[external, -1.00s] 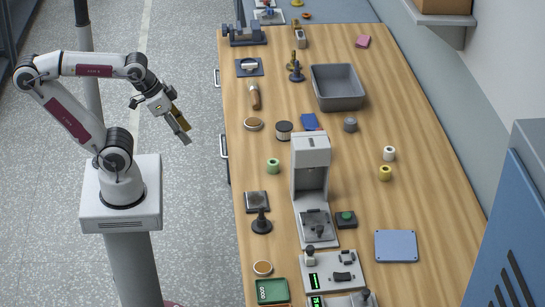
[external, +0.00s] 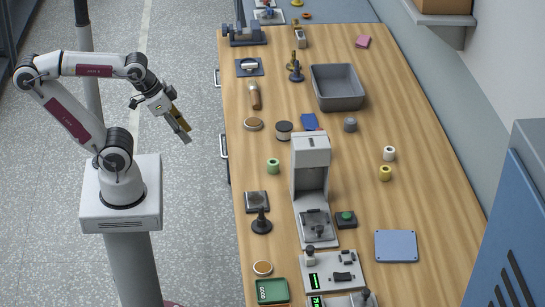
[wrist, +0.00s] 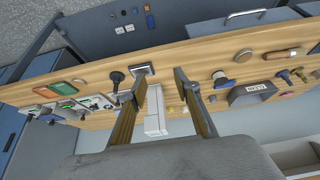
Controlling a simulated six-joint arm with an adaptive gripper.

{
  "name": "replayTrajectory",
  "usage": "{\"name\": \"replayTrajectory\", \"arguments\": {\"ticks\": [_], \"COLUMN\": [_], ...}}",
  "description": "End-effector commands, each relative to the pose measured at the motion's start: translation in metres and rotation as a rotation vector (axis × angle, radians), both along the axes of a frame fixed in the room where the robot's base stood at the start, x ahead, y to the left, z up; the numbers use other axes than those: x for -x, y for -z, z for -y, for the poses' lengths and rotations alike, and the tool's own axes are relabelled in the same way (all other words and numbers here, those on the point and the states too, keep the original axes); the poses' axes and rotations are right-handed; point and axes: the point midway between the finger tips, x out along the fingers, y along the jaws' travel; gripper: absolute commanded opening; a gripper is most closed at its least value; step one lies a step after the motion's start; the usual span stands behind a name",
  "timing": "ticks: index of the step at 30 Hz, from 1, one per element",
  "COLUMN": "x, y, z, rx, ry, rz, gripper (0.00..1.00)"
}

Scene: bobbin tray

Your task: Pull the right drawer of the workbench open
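Two drawer handles show along the workbench's left edge in the external view: a far one (external: 217,77) and a nearer one (external: 224,146). The nearer one lies to the right as seen from my arm facing the bench. Both drawers look shut, though their fronts are mostly hidden under the top. My gripper (external: 184,132) hangs in the air left of the nearer handle, clear of it. In the wrist view its two fingers (wrist: 160,78) are apart with nothing held between them. A pale bar handle (wrist: 245,14) shows at the wrist view's top.
The workbench top (external: 350,100) carries a grey bin (external: 338,97), a white press-like machine (external: 311,150), a round disc (external: 253,124) and several small items near its left edge. The floor (external: 190,230) between my base and the bench is clear.

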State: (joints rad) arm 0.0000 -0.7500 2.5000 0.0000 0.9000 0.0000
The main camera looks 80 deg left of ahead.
Motion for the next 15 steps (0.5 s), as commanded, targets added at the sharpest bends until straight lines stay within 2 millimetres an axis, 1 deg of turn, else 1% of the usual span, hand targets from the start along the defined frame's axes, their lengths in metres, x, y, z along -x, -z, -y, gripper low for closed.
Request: {"name": "replayTrajectory", "arguments": {"ticks": [5, 8, 11, 15], "x": [0.0, 0.0, -0.001, -0.002], "y": [0.0, 0.002, 0.008, 0.023], "z": [-0.004, -0.01, -0.019, -0.037], "rx": [0.0, 0.0, 0.001, 0.009], "ry": [-0.017, -0.044, -0.085, -0.162], "rz": [0.0, -0.009, -0.037, -0.102], "gripper": [0.16, 0.16, 0.16, 0.16]}}
